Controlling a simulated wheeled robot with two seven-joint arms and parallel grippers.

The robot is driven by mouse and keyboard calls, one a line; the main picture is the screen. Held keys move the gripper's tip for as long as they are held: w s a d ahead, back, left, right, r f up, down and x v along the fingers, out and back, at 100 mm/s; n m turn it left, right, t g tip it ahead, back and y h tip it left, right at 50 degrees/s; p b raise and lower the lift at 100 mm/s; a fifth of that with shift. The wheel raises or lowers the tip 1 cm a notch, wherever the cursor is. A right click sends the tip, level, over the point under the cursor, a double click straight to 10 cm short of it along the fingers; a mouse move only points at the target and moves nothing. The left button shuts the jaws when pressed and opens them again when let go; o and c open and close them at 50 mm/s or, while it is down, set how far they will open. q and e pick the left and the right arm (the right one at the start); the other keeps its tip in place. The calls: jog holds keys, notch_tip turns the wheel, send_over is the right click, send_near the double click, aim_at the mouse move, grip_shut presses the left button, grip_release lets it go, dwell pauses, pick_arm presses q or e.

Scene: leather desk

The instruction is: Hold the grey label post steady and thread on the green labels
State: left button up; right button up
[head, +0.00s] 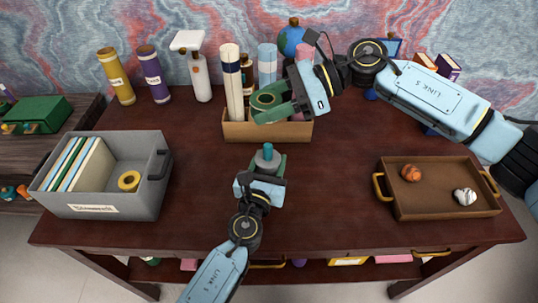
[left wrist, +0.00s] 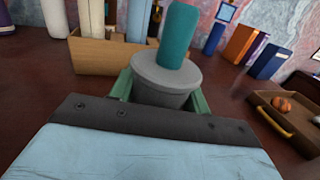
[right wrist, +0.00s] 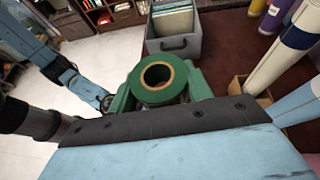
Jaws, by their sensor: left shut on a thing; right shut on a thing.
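The grey label post (head: 267,152) stands on the desk near the middle, a grey round base with a teal upright peg. It also shows in the left wrist view (left wrist: 165,78), with no ring on the visible part of the peg. My left gripper (head: 267,165) is shut on its grey base from the front. A green label roll (head: 264,99), a ring with a tan-lined hole, is in my right gripper (head: 272,106), above the desk and behind the post. In the right wrist view the green roll (right wrist: 150,91) sits between the fingers with its hole showing.
A wooden box (head: 239,131) with tall rolls stands behind the post, close to my right gripper. A brown tray (head: 437,206) with two stones is at right. Desk beside the post is clear.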

jog(key=m+t, duration=0.1)
jog(key=t, duration=0.1)
send_over(270, 145)
notch_tip(270, 145, down, 6)
jog(key=shift+a+r, duration=0.1)
jog(key=shift+r, duration=0.05)
jog(key=shift+f, duration=0.2)
jog(key=shift+f, duration=2.9)
jog(key=o, duration=1.1)
